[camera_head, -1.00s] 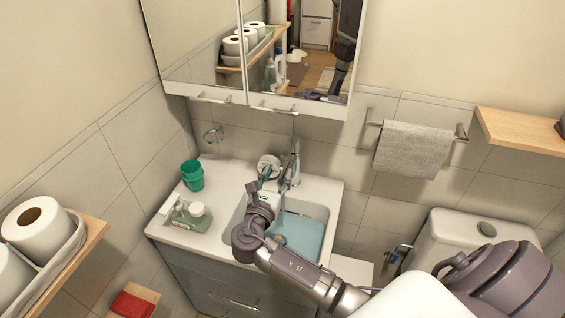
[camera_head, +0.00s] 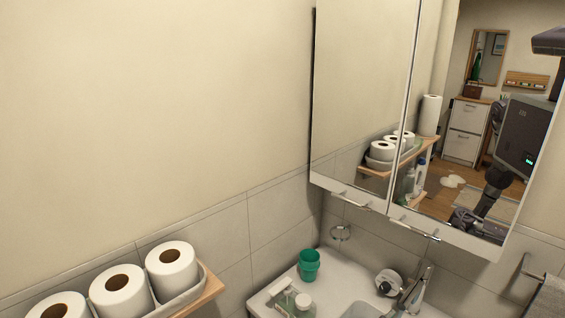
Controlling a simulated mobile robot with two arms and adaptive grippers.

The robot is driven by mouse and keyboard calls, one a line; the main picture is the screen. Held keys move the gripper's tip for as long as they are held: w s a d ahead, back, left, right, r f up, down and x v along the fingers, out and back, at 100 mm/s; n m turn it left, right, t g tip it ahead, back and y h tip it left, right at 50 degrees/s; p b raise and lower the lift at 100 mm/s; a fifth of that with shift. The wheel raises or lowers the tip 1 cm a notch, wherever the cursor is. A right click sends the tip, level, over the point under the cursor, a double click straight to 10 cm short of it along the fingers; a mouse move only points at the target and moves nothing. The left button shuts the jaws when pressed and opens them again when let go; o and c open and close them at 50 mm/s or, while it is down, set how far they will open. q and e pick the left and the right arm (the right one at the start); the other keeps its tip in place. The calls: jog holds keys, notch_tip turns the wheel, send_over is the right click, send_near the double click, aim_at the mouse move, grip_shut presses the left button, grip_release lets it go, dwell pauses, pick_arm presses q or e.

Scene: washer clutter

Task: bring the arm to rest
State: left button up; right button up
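Neither of my grippers shows directly in the head view now. Part of my own body and a dark arm show only as a reflection in the right door of the mirror cabinet (camera_head: 360,90). I cannot make out any fingers there. The washbasin counter (camera_head: 335,265) is at the bottom, cut off by the picture's lower edge, with the faucet (camera_head: 416,290) at its back.
A green cup (camera_head: 308,265) and soap bottles (camera_head: 293,300) stand on the counter. A wooden shelf (camera_head: 208,293) at lower left holds a tray of toilet paper rolls (camera_head: 122,290). A towel (camera_head: 546,298) hangs at lower right. The wall at upper left is bare.

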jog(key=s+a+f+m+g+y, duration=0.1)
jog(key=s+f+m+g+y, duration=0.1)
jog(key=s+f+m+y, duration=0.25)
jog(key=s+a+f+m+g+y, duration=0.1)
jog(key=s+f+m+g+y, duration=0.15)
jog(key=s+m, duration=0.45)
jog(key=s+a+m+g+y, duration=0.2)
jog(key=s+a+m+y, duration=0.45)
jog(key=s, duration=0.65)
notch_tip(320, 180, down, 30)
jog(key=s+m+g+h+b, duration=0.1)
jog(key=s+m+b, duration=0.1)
jog(key=b, duration=0.1)
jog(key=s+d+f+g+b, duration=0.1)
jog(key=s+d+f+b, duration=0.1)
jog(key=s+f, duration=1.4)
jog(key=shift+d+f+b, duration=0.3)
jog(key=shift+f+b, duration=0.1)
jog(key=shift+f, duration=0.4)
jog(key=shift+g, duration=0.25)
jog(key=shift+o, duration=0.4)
